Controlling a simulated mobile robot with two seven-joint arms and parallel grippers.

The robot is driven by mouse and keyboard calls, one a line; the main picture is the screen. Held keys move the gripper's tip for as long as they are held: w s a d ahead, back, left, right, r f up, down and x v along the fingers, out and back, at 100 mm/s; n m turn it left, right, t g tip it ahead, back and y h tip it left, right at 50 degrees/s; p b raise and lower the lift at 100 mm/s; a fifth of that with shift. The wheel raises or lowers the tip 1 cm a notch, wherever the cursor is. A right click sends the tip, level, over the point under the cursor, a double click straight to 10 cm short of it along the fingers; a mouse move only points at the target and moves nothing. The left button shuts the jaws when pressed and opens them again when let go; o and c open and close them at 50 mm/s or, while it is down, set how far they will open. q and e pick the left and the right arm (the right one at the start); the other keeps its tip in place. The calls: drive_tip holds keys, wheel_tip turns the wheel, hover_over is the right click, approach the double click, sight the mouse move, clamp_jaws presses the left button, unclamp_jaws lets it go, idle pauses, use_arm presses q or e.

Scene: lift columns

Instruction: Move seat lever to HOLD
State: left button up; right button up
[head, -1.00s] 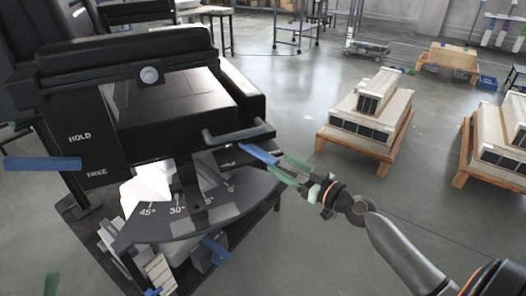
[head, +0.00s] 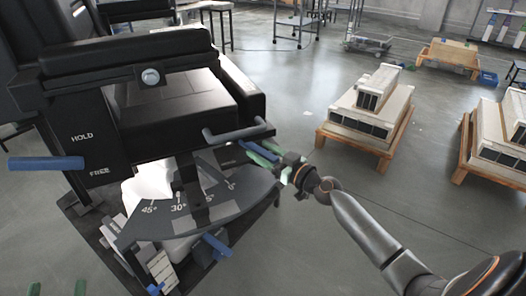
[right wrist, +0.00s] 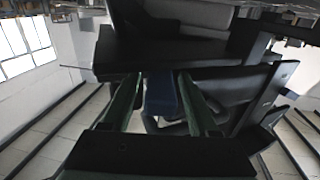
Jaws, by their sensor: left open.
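A blue lever (head: 258,152) sticks out at the right of the black seat unit, beside the curved angle plate (head: 235,207). My right gripper (head: 266,154) has its green fingers on either side of this lever. The right wrist view shows the blue lever (right wrist: 161,97) between the fingers (right wrist: 160,92), with narrow gaps. Another blue lever (head: 45,163) lies level at the left, beside a panel (head: 95,150) marked HOLD above and FREE below; it sits between the two words, closer to FREE. My left gripper (head: 57,288) is open and empty at the bottom left edge, only its green fingertips showing.
A grey bar handle (head: 237,133) sits just above the right lever. A lower blue handle (head: 216,246) is under the angle plate. Pallets with boxed units (head: 370,110) stand on the floor to the right, with open floor between.

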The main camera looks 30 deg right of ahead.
clamp_jaws()
idle(1.2)
